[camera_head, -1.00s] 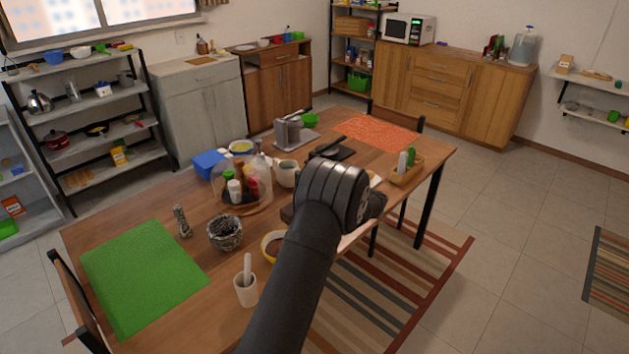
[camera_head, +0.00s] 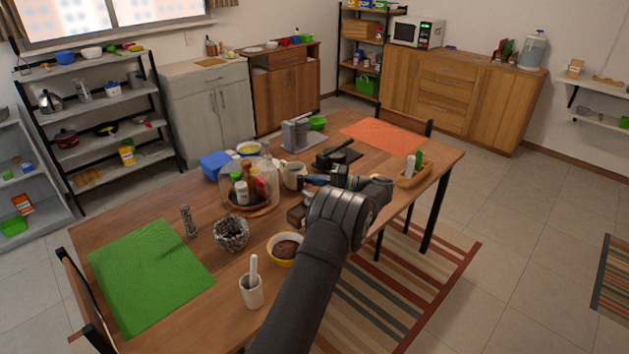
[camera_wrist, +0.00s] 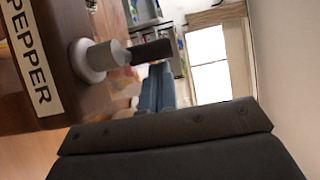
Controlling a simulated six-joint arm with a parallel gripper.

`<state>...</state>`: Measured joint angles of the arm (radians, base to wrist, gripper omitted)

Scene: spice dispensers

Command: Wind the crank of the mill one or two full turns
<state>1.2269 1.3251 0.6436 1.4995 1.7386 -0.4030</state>
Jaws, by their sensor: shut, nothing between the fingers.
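The mill (camera_wrist: 60,50) is a dark brown wooden body with a white PEPPER label, at the left of the wrist view. From its side a crank (camera_wrist: 95,60) sticks out, with a pale grey round hub and a dark bar pointing right. My gripper (camera_wrist: 158,72) shows bluish fingers, shut and empty, just below the end of the dark bar; I cannot tell whether they touch it. In the head view my gripper (camera_head: 308,181) points left above the table, and a brown block that looks like the mill (camera_head: 296,215) is mostly hidden behind my arm.
On the table (camera_head: 165,275) stand a glass dome with bottles (camera_head: 262,180), a white jug (camera_head: 293,175), a dark granular bowl (camera_head: 231,235), a yellow bowl (camera_head: 286,248) and a mortar (camera_head: 252,292). A wooden caddy (camera_head: 414,178) is to the right. The green mat (camera_head: 150,270) is clear.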

